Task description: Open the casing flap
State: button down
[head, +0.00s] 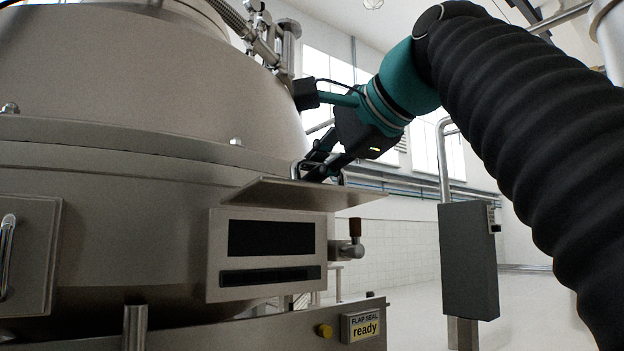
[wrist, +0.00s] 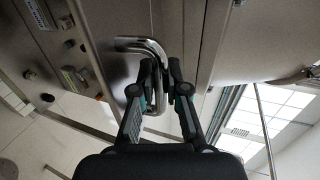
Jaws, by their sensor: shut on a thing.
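The casing flap (head: 290,193) is a flat metal plate on the casing's side, standing out nearly level above a framed panel with dark openings (head: 271,238). Its bent chrome handle (wrist: 147,44) shows in the wrist view, and a small part shows on the flap's upper face in the head view (head: 295,170). My gripper (head: 318,172) is above the flap and shut on the handle. In the wrist view my gripper (wrist: 164,80) has its fingers closed around the handle bar. The fingers partly hide the handle.
Below is a "FLAP SEAL ready" sign (head: 364,325) beside a yellow button (head: 324,331). A grey box on a post (head: 468,260) stands to the right. Open floor lies between.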

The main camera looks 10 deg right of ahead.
jog(key=shift+a+r, duration=0.1)
jog(key=shift+r, duration=0.25)
dwell(0.3)
jog(key=c, duration=1.2)
grip_release()
jog(key=shift+c, duration=0.2)
jog(key=shift+w, duration=0.1)
jog(key=v, duration=1.2)
jog(key=shift+f, duration=0.1)
